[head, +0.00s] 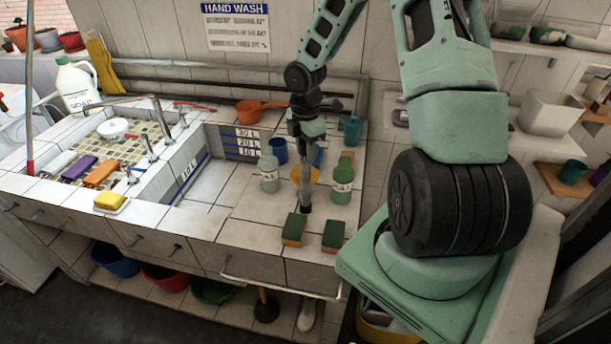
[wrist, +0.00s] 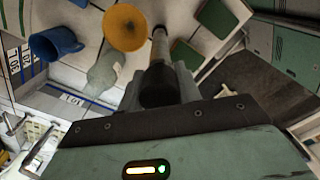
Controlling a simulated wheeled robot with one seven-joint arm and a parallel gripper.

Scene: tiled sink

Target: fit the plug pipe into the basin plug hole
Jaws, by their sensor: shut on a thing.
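My gripper (head: 305,145) is above the tiled counter, to the right of the basin, pointing down. It is shut on the plug pipe (head: 307,185), a thin grey upright tube that reaches down close to the counter tiles. In the wrist view the plug pipe (wrist: 159,47) extends out from between the fingers (wrist: 160,88), with a thick dark part at the jaws. The basin (head: 203,180) is a white-tiled recess with blue level lines and litre marks, left of the gripper. Its plug hole is not visible; the front wall hides part of the floor.
Close around the pipe stand two green-grey bottles (head: 269,172) (head: 343,183), a yellow-orange bowl (head: 297,172), a blue mug (head: 278,150) and two sponges (head: 294,230) (head: 333,236). A faucet (head: 148,143) stands on the basin's left rim. An orange saucepan (head: 250,110) is behind.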

